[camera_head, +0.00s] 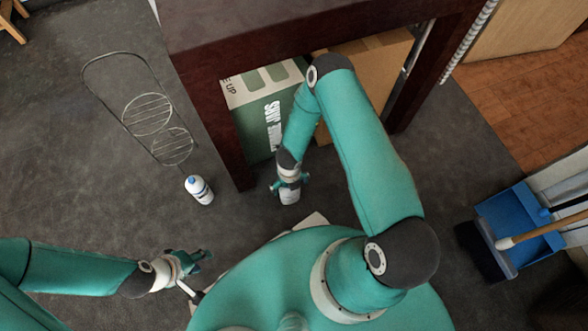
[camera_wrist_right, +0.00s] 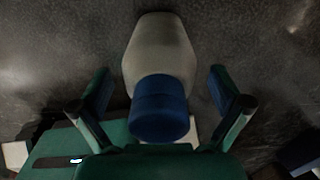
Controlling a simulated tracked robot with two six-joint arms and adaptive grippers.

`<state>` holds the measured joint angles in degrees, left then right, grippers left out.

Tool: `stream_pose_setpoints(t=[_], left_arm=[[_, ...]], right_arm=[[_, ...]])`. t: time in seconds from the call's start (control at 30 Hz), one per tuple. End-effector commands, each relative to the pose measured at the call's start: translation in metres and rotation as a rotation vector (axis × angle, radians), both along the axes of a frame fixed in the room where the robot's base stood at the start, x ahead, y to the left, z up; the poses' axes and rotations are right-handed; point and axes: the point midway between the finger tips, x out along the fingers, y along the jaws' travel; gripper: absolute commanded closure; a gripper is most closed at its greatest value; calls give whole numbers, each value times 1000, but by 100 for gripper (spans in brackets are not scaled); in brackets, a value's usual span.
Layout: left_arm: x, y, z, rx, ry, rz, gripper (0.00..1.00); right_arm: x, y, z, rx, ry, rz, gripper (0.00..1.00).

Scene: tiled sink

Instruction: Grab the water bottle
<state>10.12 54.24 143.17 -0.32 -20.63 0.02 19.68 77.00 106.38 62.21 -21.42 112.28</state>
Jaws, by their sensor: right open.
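A white water bottle with a blue cap (camera_head: 198,189) stands on the dark floor left of the table leg in the head view. My right gripper (camera_head: 288,187) is lowered toward the floor right of that leg, with a whitish object below it. In the right wrist view, the right gripper (camera_wrist_right: 163,108) is open, its fingers on either side of a pale bottle with a blue cap (camera_wrist_right: 160,105). No finger visibly presses on it. My left gripper (camera_head: 190,262) is low at the left, apart from the standing bottle, and looks open and empty.
A wire rack (camera_head: 145,112) lies behind the standing bottle. A dark wooden table (camera_head: 260,30) overhangs a green box (camera_head: 258,115) and a cardboard box (camera_head: 385,62). A blue dustpan (camera_head: 520,222) and brush are at the right. The left floor is mostly clear.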

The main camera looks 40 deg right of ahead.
Motion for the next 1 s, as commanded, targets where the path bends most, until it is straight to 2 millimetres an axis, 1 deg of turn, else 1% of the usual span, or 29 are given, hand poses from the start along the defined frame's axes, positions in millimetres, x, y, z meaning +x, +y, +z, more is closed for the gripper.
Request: stream_pose_setpoints(t=[0.03,0.1,0.33,0.37,0.4,0.67,0.9,1.0], left_arm=[[0,0,-6,0,0,0,60],[0,0,-8,0,0,0,60],[0,0,-7,0,0,0,60],[0,0,-7,0,0,0,60],[0,0,-7,0,0,0,60],[0,0,-7,0,0,0,60],[0,0,-7,0,0,0,60],[0,0,-7,0,0,0,60]], right_arm=[[0,0,-11,0,1,-2,0],[0,-1,-16,0,0,-1,0],[0,0,-16,0,-1,0,0],[0,0,-16,0,-1,0,2],[0,0,-16,0,-1,0,8],[0,0,-16,0,0,0,52],[0,0,-16,-1,0,0,92],[1,-1,-16,-2,-1,0,92]])
